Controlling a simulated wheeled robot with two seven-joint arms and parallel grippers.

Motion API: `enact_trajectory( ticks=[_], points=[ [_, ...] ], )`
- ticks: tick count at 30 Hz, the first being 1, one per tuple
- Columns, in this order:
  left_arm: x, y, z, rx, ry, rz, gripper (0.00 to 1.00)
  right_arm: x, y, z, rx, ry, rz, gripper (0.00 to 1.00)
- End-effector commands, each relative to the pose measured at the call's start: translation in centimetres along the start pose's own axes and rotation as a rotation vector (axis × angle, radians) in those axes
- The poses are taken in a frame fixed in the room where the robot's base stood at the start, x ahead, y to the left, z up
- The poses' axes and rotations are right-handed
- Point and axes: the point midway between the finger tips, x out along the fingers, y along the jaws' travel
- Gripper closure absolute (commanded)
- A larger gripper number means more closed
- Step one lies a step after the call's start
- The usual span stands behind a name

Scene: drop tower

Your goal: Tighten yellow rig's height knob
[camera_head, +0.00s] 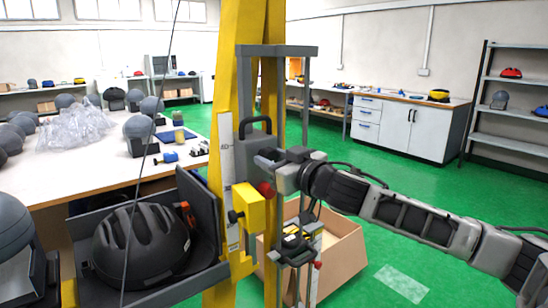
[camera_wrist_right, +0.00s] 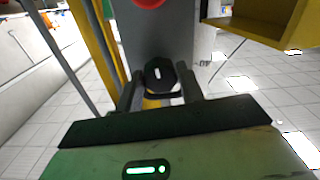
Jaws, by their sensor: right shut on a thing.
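The yellow rig (camera_head: 228,70) stands upright in the middle of the head view, with a white scale strip (camera_head: 228,165) on its post. A grey carriage with a black handle (camera_head: 255,126) sits on it. My right gripper (camera_head: 266,160) reaches in from the right at the carriage. In the right wrist view its fingers (camera_wrist_right: 160,95) are shut around a black knob (camera_wrist_right: 160,73) with a white mark. The fingers hide this knob in the head view. A red knob (camera_head: 266,189) is just below the gripper. My left gripper is not in view.
A yellow block (camera_head: 252,212) with a black side knob sits lower on the rig. A black helmet (camera_head: 142,246) lies in a grey tray at lower left. A cardboard box (camera_head: 345,258) stands behind the rig. A white table (camera_head: 75,165) with helmets is left.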

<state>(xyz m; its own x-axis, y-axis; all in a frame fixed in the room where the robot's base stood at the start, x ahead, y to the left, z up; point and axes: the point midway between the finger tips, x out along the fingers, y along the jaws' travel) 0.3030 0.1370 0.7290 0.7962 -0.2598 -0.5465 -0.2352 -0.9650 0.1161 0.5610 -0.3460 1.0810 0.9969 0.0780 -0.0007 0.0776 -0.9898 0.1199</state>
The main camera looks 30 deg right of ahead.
Motion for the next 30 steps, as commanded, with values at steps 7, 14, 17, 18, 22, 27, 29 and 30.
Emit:
enact_trajectory(
  ticks=[7, 14, 17, 18, 22, 27, 29, 30],
  points=[
    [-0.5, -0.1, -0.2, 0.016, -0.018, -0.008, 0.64, 0.0, 0.1, -0.3, -0.207, -0.001, 0.001, 0.85],
    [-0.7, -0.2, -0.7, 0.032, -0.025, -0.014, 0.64, 0.0, 0.1, -0.3, -0.425, 0.001, 0.0, 0.85],
    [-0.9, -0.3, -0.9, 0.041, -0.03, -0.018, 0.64, 0.0, 0.1, -0.4, -0.522, 0.001, 0.001, 0.85],
    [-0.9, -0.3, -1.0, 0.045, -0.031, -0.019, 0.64, 0.0, 0.1, -0.4, -0.56, 0.001, 0.001, 0.85],
    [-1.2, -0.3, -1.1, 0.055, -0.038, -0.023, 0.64, 0.0, 0.1, -0.4, -0.683, 0.001, 0.001, 0.85],
    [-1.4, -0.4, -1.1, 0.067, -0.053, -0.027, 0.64, 0.0, 0.1, -0.4, -0.845, 0.002, 0.001, 0.85],
    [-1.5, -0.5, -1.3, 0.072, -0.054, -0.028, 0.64, 0.0, 0.1, -0.4, -0.903, 0.002, 0.001, 0.85],
    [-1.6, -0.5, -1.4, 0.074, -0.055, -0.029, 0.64, 0.0, 0.1, -0.4, -0.941, 0.002, 0.001, 0.85]
  ],
)
